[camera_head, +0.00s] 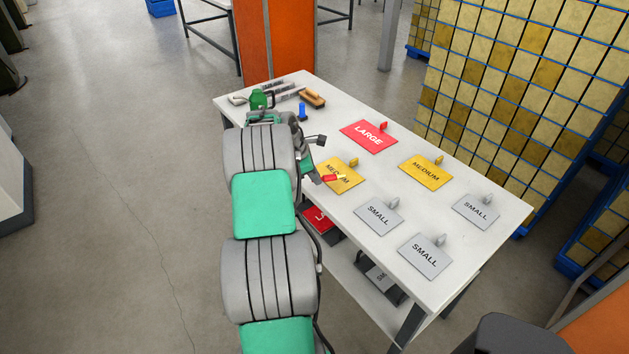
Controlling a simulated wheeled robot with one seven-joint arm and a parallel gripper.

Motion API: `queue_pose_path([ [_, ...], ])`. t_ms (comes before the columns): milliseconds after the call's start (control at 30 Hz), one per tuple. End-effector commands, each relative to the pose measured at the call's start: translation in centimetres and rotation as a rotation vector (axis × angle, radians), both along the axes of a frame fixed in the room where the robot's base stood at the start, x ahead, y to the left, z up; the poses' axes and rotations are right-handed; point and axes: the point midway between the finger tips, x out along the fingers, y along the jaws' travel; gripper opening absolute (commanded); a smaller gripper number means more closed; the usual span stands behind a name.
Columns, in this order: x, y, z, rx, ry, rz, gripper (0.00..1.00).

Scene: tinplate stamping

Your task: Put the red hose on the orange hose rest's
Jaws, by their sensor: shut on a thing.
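I cannot make out a red hose or an orange hose rest by shape. My gripper (322,176) is at the end of my arm, low over the left side of the white table, beside the left yellow MEDIUM plate (346,187). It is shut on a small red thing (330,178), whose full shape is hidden. A red LARGE plate (368,143) with a small upright red piece (383,126) lies farther back on the table. A small yellow piece shows just right of the held red thing.
The white table (470,250) also bears another yellow MEDIUM plate (421,176) and several grey SMALL plates (378,215). A blue item (302,112), a brush (313,98) and a green can (258,99) stand at the back. A lower shelf holds more plates. Stacked crates flank the right.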

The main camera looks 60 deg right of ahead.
Motion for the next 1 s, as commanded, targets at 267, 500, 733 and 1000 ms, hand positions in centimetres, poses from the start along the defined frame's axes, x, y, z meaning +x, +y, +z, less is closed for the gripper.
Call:
queue_pose_path([
  [267, 0.1, 0.0, -2.1, 0.000, 0.000, 0.000, 0.00],
  [500, 0.1, 0.0, -2.7, 0.001, 0.001, 0.001, 0.00],
  [733, 0.1, 0.0, -2.9, 0.001, 0.001, 0.001, 0.22],
  [1000, 0.1, 0.0, -2.9, 0.001, 0.001, 0.001, 0.34],
])
